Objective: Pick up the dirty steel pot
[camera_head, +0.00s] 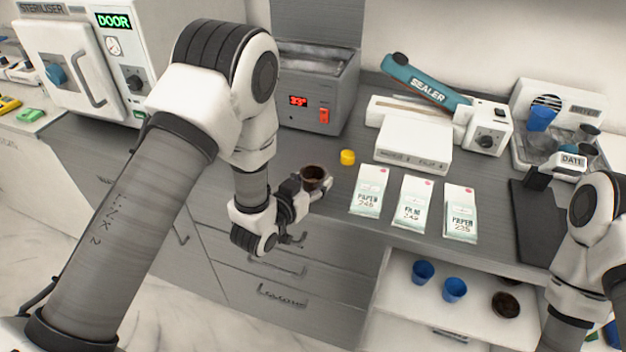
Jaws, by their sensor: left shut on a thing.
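A small steel pot with a dark brown inside (314,173) is held by my left gripper (316,187) near the counter's front edge, in the middle of the head view. The fingers are shut around the pot's side. The pot looks roughly upright with its mouth up; its lower part is hidden by the fingers. A second round pot with a dark brown inside (506,304) stands on the white surface below the counter at the lower right.
Blue cups (454,289) stand beside the second pot. On the counter are a yellow cap (347,157), paper packets (412,202), a sealer (430,82), a white box (413,146), a grey heated unit (315,90) and a dark mat (538,225). A steriliser (70,65) stands at left.

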